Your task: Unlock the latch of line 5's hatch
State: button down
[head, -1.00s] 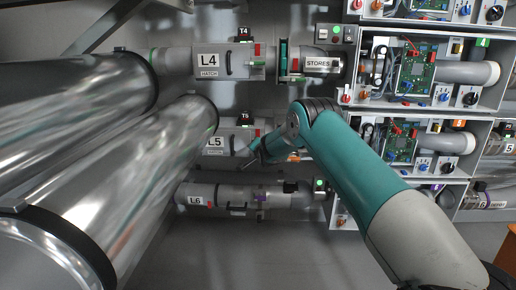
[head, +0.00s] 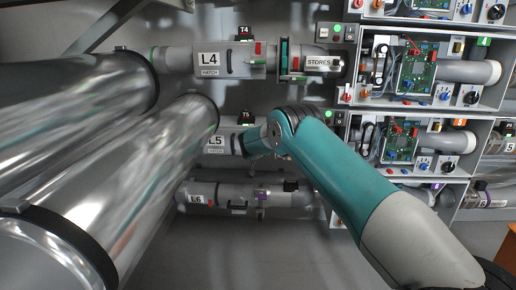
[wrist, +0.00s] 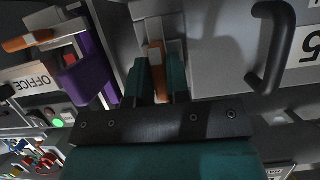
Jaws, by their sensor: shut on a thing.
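Line 5's hatch is the grey section marked L5 (head: 215,141) in the head view, below L4. My arm covers its right part there and hides the latch. In the wrist view the hatch panel (wrist: 222,65) fills the upper middle, with a black bar handle (wrist: 270,45) and part of an upside-down 5 label. The latch (wrist: 155,56), an orange piece with a pale end, stands at the panel's left edge. The two teal fingers of my gripper (wrist: 158,68) sit on either side of it, shut on it.
A purple collar (wrist: 95,68) and an OFFICE label (wrist: 30,85) are left of my fingers in the wrist view. L4 (head: 209,58) runs above and L6 (head: 196,199) below. Large shiny pipes (head: 70,90) fill the left. Open electrical boxes (head: 440,80) stand at right.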

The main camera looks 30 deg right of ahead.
dwell(0.4)
jog(key=c, duration=1.1)
grip_release()
jog(key=shift+c, duration=0.2)
jog(key=p+v, duration=0.2)
jog(key=v, duration=1.5)
jog(key=shift+a+r, duration=0.15)
jog(key=shift+a, duration=0.15)
